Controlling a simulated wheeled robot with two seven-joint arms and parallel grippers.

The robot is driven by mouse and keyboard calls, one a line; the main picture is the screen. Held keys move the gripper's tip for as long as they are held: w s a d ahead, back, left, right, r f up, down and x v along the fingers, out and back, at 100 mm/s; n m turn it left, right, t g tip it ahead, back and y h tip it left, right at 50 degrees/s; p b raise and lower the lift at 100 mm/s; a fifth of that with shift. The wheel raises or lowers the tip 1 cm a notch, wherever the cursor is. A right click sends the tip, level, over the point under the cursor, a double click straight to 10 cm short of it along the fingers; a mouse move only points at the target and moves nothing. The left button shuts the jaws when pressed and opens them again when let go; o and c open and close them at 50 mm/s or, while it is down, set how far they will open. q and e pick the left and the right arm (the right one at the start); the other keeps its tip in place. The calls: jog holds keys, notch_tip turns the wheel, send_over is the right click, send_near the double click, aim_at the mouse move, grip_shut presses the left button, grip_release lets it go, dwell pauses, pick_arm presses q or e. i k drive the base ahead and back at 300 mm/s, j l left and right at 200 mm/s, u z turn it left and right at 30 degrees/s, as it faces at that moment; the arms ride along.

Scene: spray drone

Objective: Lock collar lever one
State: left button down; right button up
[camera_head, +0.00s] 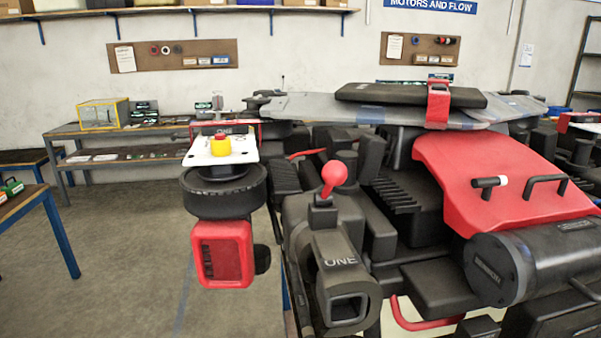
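The collar (325,240) marked "ONE" is a dark grey block with an open square tube end (347,307) facing me, at the middle of the head view. Its lever (334,175) has a red ball knob on a short red stem and stands up above the collar, tilted slightly right. I cannot tell from this view whether it is latched. Neither of my grippers shows in the head view, and nothing is seen touching the lever.
Right are a red cover (500,180) and black cylinder (540,262). A workbench (110,135) stands behind; floor at left is open.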

aim_at(334, 173)
jog(key=z, duration=1.55)
jog(key=k+j+z, duration=0.1)
jog(key=z, duration=0.2)
jog(key=k+j, duration=1.05)
